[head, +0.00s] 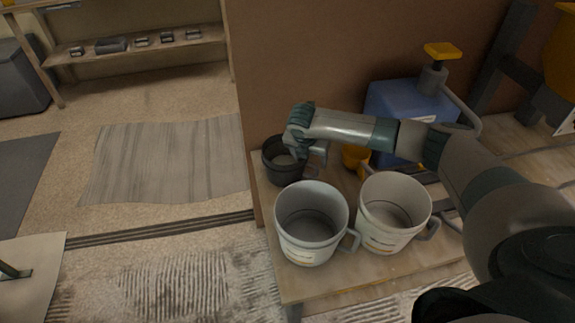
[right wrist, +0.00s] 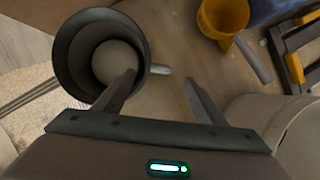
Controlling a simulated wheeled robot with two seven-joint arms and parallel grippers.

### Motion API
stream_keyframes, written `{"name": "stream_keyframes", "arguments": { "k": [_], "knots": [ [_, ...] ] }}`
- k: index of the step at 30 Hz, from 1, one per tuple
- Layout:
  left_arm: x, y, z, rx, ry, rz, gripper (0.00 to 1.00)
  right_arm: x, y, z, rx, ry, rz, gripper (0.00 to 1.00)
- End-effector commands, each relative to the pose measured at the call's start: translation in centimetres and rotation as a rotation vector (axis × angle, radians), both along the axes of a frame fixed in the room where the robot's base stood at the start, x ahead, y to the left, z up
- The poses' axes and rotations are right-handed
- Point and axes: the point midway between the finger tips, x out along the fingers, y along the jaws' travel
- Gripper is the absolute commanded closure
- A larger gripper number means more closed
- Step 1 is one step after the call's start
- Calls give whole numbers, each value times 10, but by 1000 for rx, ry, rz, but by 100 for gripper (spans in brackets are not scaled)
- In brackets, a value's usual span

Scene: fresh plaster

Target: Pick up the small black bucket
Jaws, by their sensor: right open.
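The small black bucket (head: 284,172) stands at the far left corner of the wooden bench, upright and open at the top. In the right wrist view the bucket (right wrist: 68,62) shows at the upper left, with its short grey handle (right wrist: 160,70) sticking out to the right. My right gripper (head: 312,160) is over the bucket's right side. In the right wrist view its two fingers (right wrist: 160,80) are open, one overlapping the bucket's rim and the handle between them in the picture. Contact cannot be told. My left gripper is not in view.
Two larger pale buckets, one grey (head: 311,250) and one cream (head: 380,245), stand in front on the bench (head: 335,283). A yellow cup (right wrist: 208,30) is right of the black bucket. A blue container (head: 390,100) stands behind my right arm. A brown panel (head: 300,60) backs the bench.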

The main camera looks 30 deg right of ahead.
Motion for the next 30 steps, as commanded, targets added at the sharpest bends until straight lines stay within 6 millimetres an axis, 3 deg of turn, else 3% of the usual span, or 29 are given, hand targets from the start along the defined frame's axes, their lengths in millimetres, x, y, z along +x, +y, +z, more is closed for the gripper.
{"name": "stream_keyframes", "arguments": {
  "k": [8,21,30],
  "knots": [
    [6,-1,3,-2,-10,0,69,1,-2,-6,0,2,-2,36],
    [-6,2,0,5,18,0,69,14,-15,-51,0,2,-2,36],
    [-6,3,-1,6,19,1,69,15,-16,-53,0,0,-1,36]
  ]
}}
